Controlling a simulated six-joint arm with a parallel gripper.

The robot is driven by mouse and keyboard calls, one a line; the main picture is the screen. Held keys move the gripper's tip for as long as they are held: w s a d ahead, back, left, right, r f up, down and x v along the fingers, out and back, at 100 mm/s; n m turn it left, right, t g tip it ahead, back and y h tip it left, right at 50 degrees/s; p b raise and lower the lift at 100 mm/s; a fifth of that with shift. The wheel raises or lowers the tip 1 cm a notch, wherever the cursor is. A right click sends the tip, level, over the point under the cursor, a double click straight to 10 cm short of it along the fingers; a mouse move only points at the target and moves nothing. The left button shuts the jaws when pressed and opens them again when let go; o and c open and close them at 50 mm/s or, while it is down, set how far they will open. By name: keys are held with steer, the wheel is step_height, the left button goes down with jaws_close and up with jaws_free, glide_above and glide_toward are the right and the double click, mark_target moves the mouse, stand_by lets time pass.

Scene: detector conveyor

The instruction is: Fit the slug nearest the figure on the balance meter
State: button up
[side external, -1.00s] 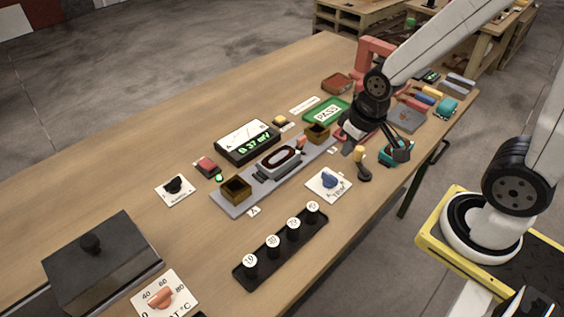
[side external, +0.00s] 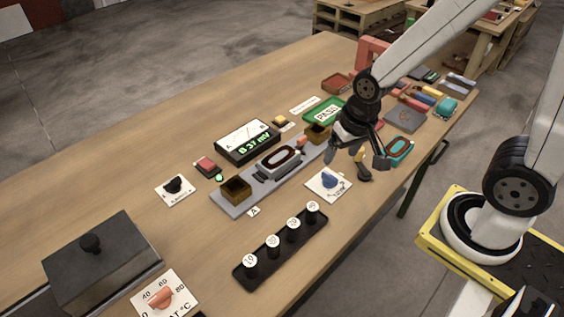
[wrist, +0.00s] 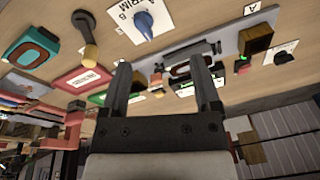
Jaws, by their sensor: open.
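The balance meter (side external: 247,141) is a black box with a white A-to-B dial and a green readout that seems to say 0.37 mV. Several black slugs with white numbered tops stand upright in a black rack (side external: 243,282) at the table's front. The nearest slug (side external: 250,265) seems to read 10, and the far-end slug (side external: 313,213) seems to read 40; the middle numbers are unclear. My gripper (side external: 359,160) is open and empty, above the table beyond the rack and right of the meter. Its two fingers also show in the wrist view (wrist: 160,68), where no slugs show.
A grey rail (side external: 228,208) carries two open brown boxes and a ringed detector (side external: 278,160). A blue trim knob (side external: 329,181) and a yellow-topped lever (side external: 362,168) are close to my gripper. A lidded dark box (side external: 100,262) stands front left. The back-left tabletop is clear.

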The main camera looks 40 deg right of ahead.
steer(key=a+m, duration=0.2)
steer(key=m, duration=0.2)
steer(key=m+g+y, duration=0.1)
steer(key=m+g, duration=0.1)
steer(key=m, duration=0.8)
glide_above(313, 206)
steer(key=f, duration=0.3)
steer(key=shift+w+d+f, duration=0.1)
steer(key=shift+w+d, duration=0.1)
steer(key=shift+d, duration=0.1)
steer(key=shift+f, duration=0.1)
steer(key=shift+a+f, duration=0.1)
steer(key=shift+f, duration=1.1)
steer(key=shift+f, duration=0.1)
steer(key=shift+s+a+f, duration=0.1)
steer(key=shift+a+f, duration=0.05)
steer(key=shift+f, duration=1.1)
steer(key=shift+s+a+f, duration=0.1)
steer(key=shift+f, duration=1.15)
jaws_close()
